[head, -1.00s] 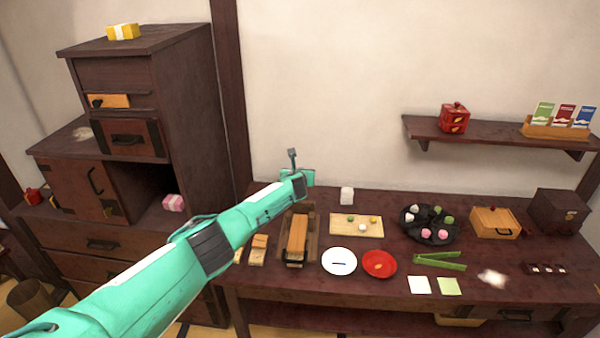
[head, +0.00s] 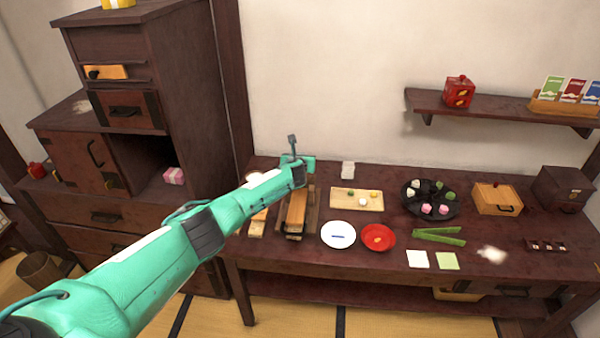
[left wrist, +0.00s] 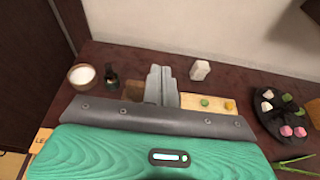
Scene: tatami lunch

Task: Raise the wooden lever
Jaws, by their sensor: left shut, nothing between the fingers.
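The wooden lever (head: 296,209) is a light brown bar in a dark wooden frame on the left part of the table. In the head view it lies low in the frame, and my arm and hand cover its far end. My left gripper (head: 298,172) is over that far end. In the left wrist view the grey fingers of my left gripper (left wrist: 162,76) are together with nothing between them. A bit of brown wood shows just left of them. I cannot tell whether the fingers touch the lever. My right gripper is out of view.
A white block (head: 348,170) and a wooden board with small sweets (head: 341,206) stand right of the lever. A white plate (head: 325,243) and red plate (head: 390,246) are in front. A bowl (left wrist: 80,77) and dark bottle (left wrist: 112,80) are left of the fingers.

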